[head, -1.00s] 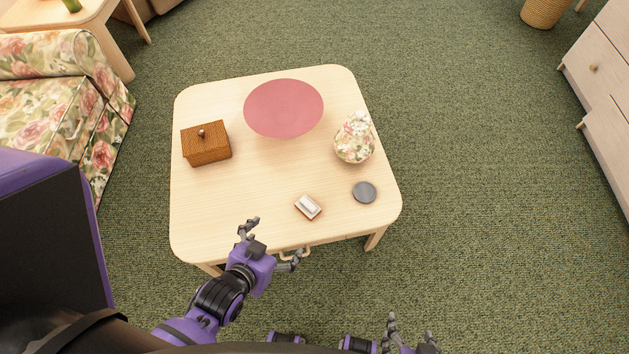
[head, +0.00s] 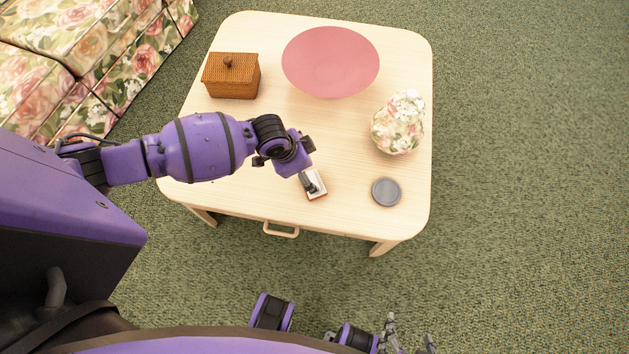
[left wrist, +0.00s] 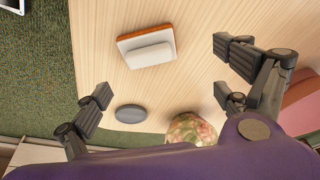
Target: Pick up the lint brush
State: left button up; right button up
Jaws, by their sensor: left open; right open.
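The lint brush (head: 318,190), a small white block on an orange-brown base, lies near the front edge of the wooden table (head: 250,190). It also shows whole in the left wrist view (left wrist: 148,47). My left gripper (head: 306,178) is above the brush, and a finger covers part of it in the head view. In the left wrist view, the left gripper's fingers (left wrist: 165,85) are spread wide with nothing between them, and the brush lies beyond them on the tabletop. My right gripper (head: 409,335) is open and empty at the bottom of the head view, away from the table.
A grey round disc (head: 386,192) lies right of the brush. A floral rounded object (head: 398,122) stands behind the disc. A pink round piece (head: 330,62) and a brown woven box (head: 231,76) are at the back. A floral sofa (head: 85,60) stands left.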

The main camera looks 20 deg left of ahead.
aim_at(312, 180)
pick_arm(q)
jog(key=shift+s+a+f, duration=0.1)
jog(key=shift+s+f, duration=0.15)
jog(key=shift+s, duration=0.2)
jog(key=shift+f+g, duration=0.3)
jog(key=shift+f, duration=0.05)
jog(key=x, duration=0.2)
jog(key=b+x, duration=0.1)
jog(key=x, duration=0.1)
jog(key=d+b+x, duration=0.1)
jog(key=x, duration=0.1)
jog(key=shift+f, duration=0.35)
pick_arm(e)
jog(key=shift+s+f, duration=0.7)
jog(key=shift+f, duration=0.15)
pick_arm(q)
jog(key=shift+c, duration=0.5)
jog(key=c, duration=1.2)
jog(key=shift+o, duration=0.2)
